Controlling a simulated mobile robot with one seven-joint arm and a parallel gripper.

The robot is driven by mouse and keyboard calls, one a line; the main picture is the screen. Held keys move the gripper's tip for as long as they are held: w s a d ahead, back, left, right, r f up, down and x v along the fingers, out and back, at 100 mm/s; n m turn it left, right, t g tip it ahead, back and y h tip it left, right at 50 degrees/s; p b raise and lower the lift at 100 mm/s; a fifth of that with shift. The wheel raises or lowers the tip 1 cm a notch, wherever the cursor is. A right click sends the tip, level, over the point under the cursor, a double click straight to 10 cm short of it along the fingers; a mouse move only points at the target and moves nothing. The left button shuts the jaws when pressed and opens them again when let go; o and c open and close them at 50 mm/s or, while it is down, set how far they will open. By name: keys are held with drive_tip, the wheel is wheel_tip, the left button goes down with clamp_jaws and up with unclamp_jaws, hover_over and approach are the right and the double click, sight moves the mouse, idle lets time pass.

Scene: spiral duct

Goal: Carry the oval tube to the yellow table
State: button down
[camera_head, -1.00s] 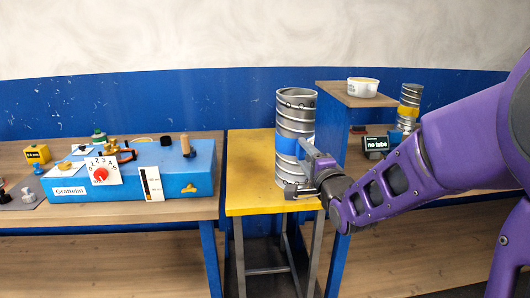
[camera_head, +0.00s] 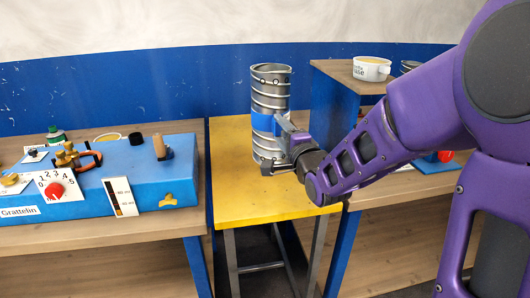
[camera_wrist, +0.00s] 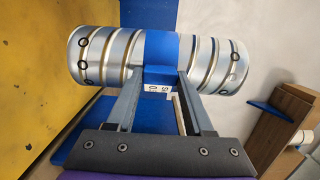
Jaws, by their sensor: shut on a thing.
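The oval tube (camera_head: 270,98) is a silver ribbed duct with a blue band, upright over the yellow table (camera_head: 235,192) in the head view. My gripper (camera_head: 284,128) is shut on the blue band from the right side. In the wrist view the tube (camera_wrist: 100,55) lies across the picture, and my gripper (camera_wrist: 160,78) closes on a blue block at the band. The yellow table (camera_wrist: 35,90) shows at the left there, beyond the tube's lower end. I cannot tell whether the tube's bottom touches the table top.
A blue box with a red dial (camera_head: 56,190) stands on the wooden bench left of the table. A raised wooden shelf holding a white bowl (camera_head: 371,69) stands at the right, behind my arm. The front of the yellow top is clear.

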sight(273, 153)
wheel_tip(273, 153, down, 8)
drive_tip(key=shift+f+b, duration=0.25)
drive_tip(key=shift+b, duration=0.45)
drive_tip(key=shift+f, duration=0.2)
drive_tip(key=shift+c, duration=1.4)
unclamp_jaws()
drive_tip(key=shift+r, duration=0.2)
drive_tip(key=shift+s+f, duration=0.1)
